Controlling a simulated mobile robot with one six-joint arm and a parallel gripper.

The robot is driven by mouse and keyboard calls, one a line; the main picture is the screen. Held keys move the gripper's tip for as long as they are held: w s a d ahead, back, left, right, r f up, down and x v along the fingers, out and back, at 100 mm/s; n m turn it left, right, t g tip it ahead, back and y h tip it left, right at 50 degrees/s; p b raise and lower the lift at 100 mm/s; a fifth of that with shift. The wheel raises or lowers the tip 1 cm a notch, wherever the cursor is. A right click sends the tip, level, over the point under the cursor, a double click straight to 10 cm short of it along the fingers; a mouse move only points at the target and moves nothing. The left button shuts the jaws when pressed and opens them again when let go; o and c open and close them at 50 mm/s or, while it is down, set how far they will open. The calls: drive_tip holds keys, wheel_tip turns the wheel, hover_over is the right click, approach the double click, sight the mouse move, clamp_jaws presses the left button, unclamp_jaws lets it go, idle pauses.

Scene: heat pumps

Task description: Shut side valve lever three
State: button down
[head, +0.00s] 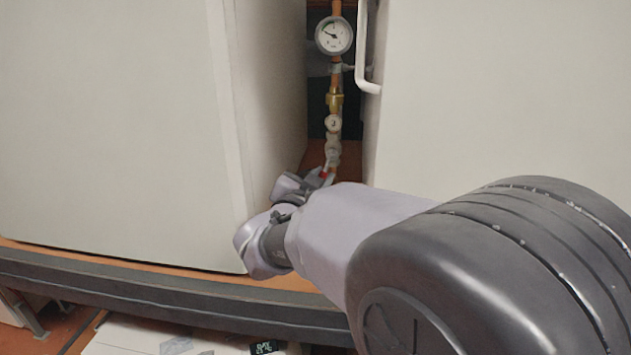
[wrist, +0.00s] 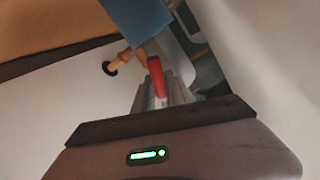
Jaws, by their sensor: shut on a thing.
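A copper pipe with a valve runs down the gap between two white cabinets, and a round tag marked 3 (head: 333,123) sits on it. The red valve lever (head: 327,172) shows just below the valve body (head: 332,150). My gripper (head: 318,180) is at the lever, low in the gap. In the wrist view the red lever (wrist: 157,75) stands between the fingers of my gripper (wrist: 162,97), which are shut on it. The fingers and my wrist hide part of the lever, so its exact angle is hard to tell.
A pressure gauge (head: 334,36) is higher on the pipe. The left cabinet (head: 110,120) and right cabinet (head: 490,90) leave only a narrow gap. A white handle (head: 364,60) edges the right one. A dark rail (head: 170,294) runs below.

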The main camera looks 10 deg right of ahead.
drive_tip(key=c, duration=1.4)
unclamp_jaws()
drive_tip(key=p+v, duration=0.1)
drive_tip(key=v, duration=1.6)
drive_tip(key=shift+s+a, duration=0.2)
